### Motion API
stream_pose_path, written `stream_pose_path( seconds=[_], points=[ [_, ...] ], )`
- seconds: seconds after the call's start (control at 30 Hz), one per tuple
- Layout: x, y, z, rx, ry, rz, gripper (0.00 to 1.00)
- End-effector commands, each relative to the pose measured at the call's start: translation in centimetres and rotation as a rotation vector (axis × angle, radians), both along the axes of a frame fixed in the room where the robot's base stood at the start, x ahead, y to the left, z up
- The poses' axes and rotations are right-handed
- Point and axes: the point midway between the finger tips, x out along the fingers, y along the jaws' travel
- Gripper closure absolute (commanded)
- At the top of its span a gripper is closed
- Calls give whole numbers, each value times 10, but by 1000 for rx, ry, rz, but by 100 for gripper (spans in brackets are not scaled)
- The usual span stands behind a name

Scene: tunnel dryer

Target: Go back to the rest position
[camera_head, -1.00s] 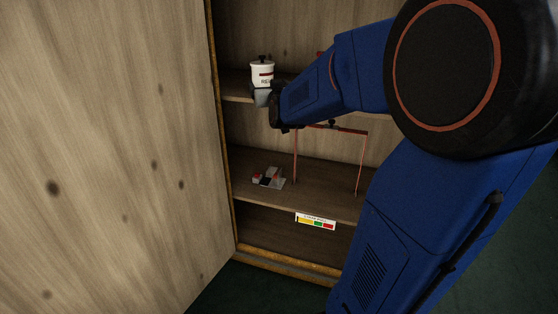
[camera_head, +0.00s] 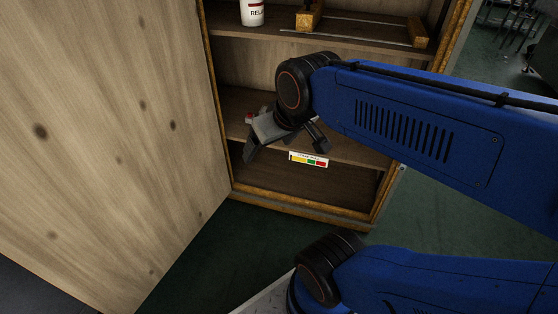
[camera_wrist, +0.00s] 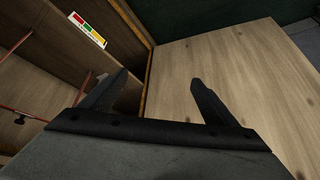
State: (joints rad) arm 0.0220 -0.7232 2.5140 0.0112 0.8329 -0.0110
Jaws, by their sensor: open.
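My gripper (camera_head: 281,143) is open and empty in the head view, in front of the lower part of the wooden cabinet. In the wrist view its two dark fingers (camera_wrist: 158,88) stand wide apart with nothing between them. My arm folds in from the right of the head view and hides part of the middle shelf.
The open cabinet door (camera_head: 110,130) stands close on the left. A white jar (camera_head: 252,13) sits on the upper shelf (camera_head: 280,50). A colour label (camera_head: 309,159) marks the lower shelf edge; it also shows in the wrist view (camera_wrist: 88,30). Green floor (camera_head: 260,245) lies clear below.

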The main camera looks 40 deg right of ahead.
Motion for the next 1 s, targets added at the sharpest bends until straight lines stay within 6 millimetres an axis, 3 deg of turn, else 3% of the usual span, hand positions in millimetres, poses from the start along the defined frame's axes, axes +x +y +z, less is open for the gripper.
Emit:
stream_pose_path(
  seconds=[0.1, 0.2, 1.0],
  points=[
    [-32, 3, -11, -5, 71, 14, 18],
    [-44, 4, -16, -6, 99, 18, 18],
    [-45, 4, -16, -6, 105, 18, 18]
  ],
)
